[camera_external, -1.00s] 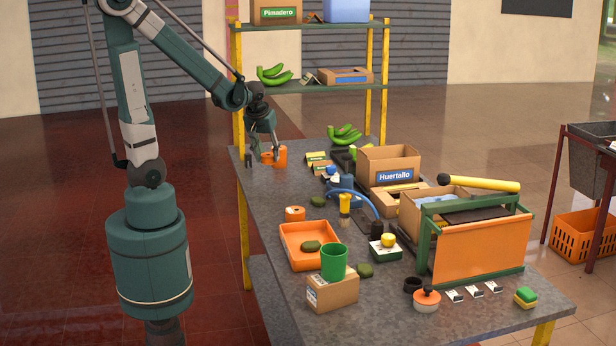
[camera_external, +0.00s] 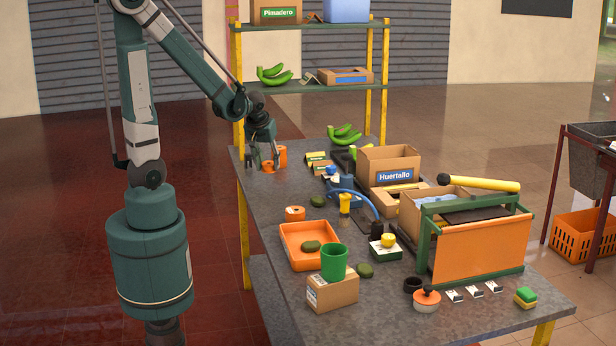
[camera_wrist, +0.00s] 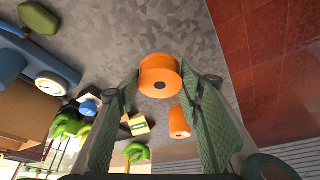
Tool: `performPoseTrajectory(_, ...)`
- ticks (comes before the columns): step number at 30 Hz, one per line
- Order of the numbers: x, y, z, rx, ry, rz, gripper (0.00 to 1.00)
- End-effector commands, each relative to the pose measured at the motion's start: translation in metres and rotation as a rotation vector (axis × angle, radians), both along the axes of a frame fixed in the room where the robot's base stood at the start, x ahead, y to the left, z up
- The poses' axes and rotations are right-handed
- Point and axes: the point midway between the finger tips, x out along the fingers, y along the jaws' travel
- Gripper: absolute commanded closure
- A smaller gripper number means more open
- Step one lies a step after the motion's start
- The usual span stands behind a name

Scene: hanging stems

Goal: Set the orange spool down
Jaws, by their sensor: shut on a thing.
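The orange spool (camera_wrist: 160,70), a short roll with a dark hole in its end, sits between the fingertips of my gripper (camera_wrist: 160,82) in the wrist view. In the external view the spool (camera_external: 268,166) is low at the far left end of the grey table, below my gripper (camera_external: 265,157). My gripper is shut on it. The spool's underside is hidden, so I cannot tell whether it touches the table. A taller orange piece (camera_external: 282,153) stands just right of it; it also shows in the wrist view (camera_wrist: 180,122).
The grey table (camera_external: 262,190) is bare in front of the spool. A second orange roll (camera_external: 295,213) and an orange tray (camera_external: 290,257) lie nearer. Small yellow-labelled boxes (camera_external: 316,158) and green bananas (camera_external: 345,134) stand to the right. The table's left edge is close.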

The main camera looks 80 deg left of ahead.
Motion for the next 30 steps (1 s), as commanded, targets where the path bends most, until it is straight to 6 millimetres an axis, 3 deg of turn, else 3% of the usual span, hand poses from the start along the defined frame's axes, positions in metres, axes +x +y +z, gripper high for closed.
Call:
performPoseTrajectory(12,0.0,0.0,-0.044,0.0,0.0,0.0,0.76)
performPoseTrajectory(30,0.0,0.0,-0.053,0.0,0.0,0.0,0.76)
